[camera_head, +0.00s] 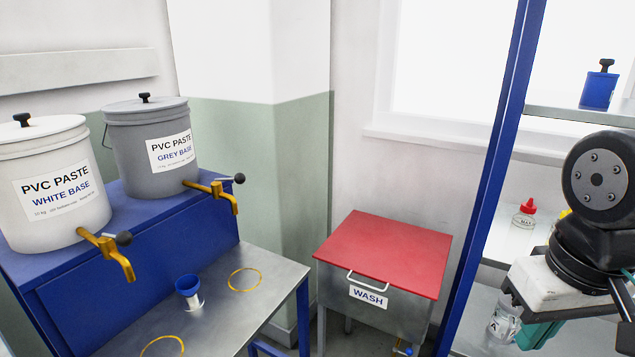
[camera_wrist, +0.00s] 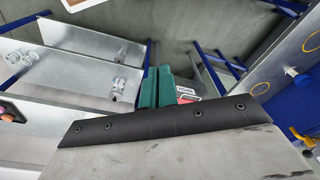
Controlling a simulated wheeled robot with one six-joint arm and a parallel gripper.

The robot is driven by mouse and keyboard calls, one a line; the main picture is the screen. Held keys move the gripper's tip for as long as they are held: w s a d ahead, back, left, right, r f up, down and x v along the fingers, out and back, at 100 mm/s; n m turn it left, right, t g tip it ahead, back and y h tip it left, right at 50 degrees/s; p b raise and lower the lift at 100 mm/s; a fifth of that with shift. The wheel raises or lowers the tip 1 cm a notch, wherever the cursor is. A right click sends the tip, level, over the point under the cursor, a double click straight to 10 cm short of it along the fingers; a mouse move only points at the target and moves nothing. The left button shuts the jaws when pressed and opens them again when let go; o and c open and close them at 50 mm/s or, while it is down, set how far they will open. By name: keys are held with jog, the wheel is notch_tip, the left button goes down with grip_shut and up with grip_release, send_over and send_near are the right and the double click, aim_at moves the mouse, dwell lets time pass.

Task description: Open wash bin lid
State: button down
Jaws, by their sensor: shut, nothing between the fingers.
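The wash bin (camera_head: 390,306) is a grey metal box on legs with a "WASH" label on its front. Its flat red lid (camera_head: 385,254) lies closed on top, and a white bar handle (camera_head: 367,281) sticks out at the lid's front edge. My gripper (camera_head: 537,335) shows in part at the lower right, to the right of the bin and apart from it. In the wrist view its teal fingers (camera_wrist: 157,75) are shut and empty. Part of the bin's label (camera_wrist: 187,92) shows just beyond the fingers; most of the bin is hidden there.
A blue upright post (camera_head: 490,180) and metal shelves (camera_head: 510,235) stand right of the bin, with a red-capped bottle (camera_head: 525,214) on one.

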jog(key=w+a+f+n+g+h, duration=0.1)
jog(key=w+f+n+h, duration=0.7)
jog(key=f, duration=0.4)
jog(key=w+a+f+n+g+h, duration=0.1)
jog(key=w+f+n+g+h, duration=0.1)
jog(key=w+f+n+h, duration=0.65)
jog(key=w+a+f+n+t+y, duration=0.1)
jog(key=w+a+f+n+t, duration=0.3)
jog(key=f, duration=0.3)
jog(key=w+a+f+n+t+y, duration=0.2)
jog(key=w+f+n+t, duration=0.2)
jog(key=f+t, duration=0.3)
jog(key=w+a+f+n+t+y, duration=0.1)
jog(key=w+a+f+n+t, duration=0.25)
jog(key=f, duration=0.45)
jog(key=w+a+n+t+y, duration=0.2)
jog(key=w+a+t+y, duration=0.1)
jog(key=w+d+r, duration=0.5)
jog(key=w, duration=0.4)
jog(key=shift+w+d+r, duration=0.15)
jog(key=shift+w+d, duration=0.1)
jog(key=shift+d, duration=0.05)
